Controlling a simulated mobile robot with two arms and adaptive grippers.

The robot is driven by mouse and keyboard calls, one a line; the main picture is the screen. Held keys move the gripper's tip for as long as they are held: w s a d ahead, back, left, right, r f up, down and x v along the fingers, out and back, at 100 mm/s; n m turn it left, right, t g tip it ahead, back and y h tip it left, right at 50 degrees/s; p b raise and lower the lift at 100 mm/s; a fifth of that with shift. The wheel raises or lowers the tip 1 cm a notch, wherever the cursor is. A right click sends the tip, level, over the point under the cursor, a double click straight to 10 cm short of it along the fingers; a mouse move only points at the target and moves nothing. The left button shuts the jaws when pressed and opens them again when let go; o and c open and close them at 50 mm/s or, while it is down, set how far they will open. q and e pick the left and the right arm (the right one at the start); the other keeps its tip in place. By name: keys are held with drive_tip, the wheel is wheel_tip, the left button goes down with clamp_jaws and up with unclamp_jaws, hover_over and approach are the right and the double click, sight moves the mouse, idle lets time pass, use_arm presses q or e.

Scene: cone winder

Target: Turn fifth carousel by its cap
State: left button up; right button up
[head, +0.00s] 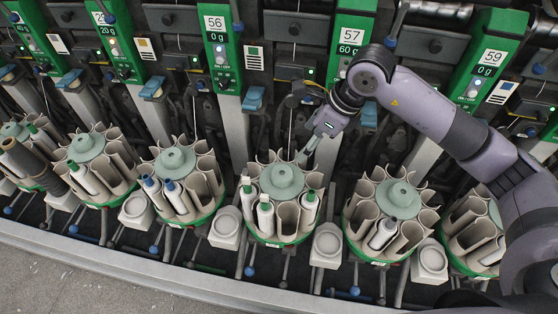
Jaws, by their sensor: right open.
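A row of round carousels with grey-green caps and cream pockets runs across the view; both ends are cut off, so I cannot tell which counts as fifth. The middle carousel (263,241) has a green rim and a knobbed cap (280,184). It holds several white tubes with green tips. My right gripper (303,157) reaches in from the right, just behind and right of this cap, fingers pointing down toward it. It is open and holds nothing; contact with the cap is unclear. My left gripper is not in view.
Another carousel cap (398,198) is to the right, and one (175,160) is to the left. Pale square holders (326,246) stand between carousels. Green numbered panels (222,50) rise behind. Rods and blue knobs lie in front, before a grey rail (120,262).

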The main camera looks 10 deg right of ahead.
sight(283, 173)
drive_tip(key=p+x, duration=0.1)
drive_tip(key=x, duration=0.4)
drive_tip(key=p+x, duration=0.1)
drive_tip(key=x, duration=0.4)
drive_tip(key=s+p+x, duration=0.1)
drive_tip(key=p+x, duration=0.1)
drive_tip(key=x, duration=0.3)
drive_tip(key=shift+a, duration=0.25)
drive_tip(key=shift+w+a+f, duration=0.15)
drive_tip(key=shift+a+f, duration=0.05)
drive_tip(key=shift+f, duration=0.45)
drive_tip(key=c, duration=0.7)
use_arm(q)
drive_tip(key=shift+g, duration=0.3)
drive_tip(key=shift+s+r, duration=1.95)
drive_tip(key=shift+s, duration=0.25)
use_arm(e)
drive_tip(key=c, duration=1)
